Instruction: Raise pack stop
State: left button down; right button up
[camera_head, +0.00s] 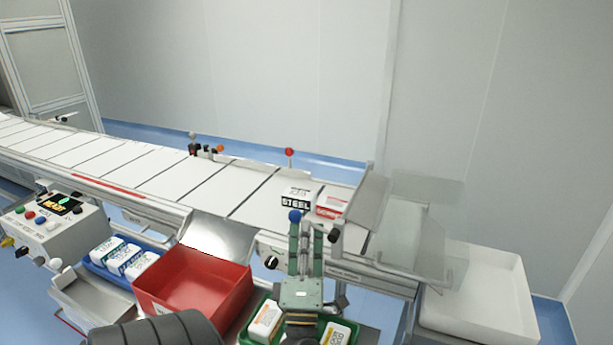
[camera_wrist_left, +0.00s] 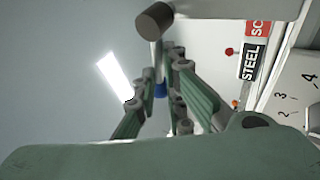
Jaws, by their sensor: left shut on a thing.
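A blue knob (camera_head: 295,215) stands at the front edge of the conveyor, near its right end. My left gripper (camera_head: 300,235) points up from below and is shut on the knob. In the left wrist view a bit of the blue knob (camera_wrist_left: 160,90) shows between the green fingers (camera_wrist_left: 163,85). Most of the knob's stem is hidden by the gripper. A white pack marked STEEL (camera_head: 296,197) and a red and white pack (camera_head: 331,206) lie on the belt just behind. I cannot tell for sure which part is the pack stop. My right gripper is not in view.
A clear guard (camera_head: 415,230) and a dark round knob (camera_head: 333,236) are close to the right of my gripper. A red bin (camera_head: 195,288), a green bin (camera_head: 252,333) with packs and a control box (camera_head: 50,228) stand in front. A white tray (camera_head: 480,300) is at right.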

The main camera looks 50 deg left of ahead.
pick_arm(q)
jog(key=shift+a+r, duration=0.1)
jog(key=shift+r, duration=0.2)
jog(key=c, duration=1.7)
grip_release()
jog(key=shift+a+f, duration=0.15)
jog(key=shift+f, duration=0.05)
jog(key=v, duration=1.2)
jog(key=shift+f, duration=0.1)
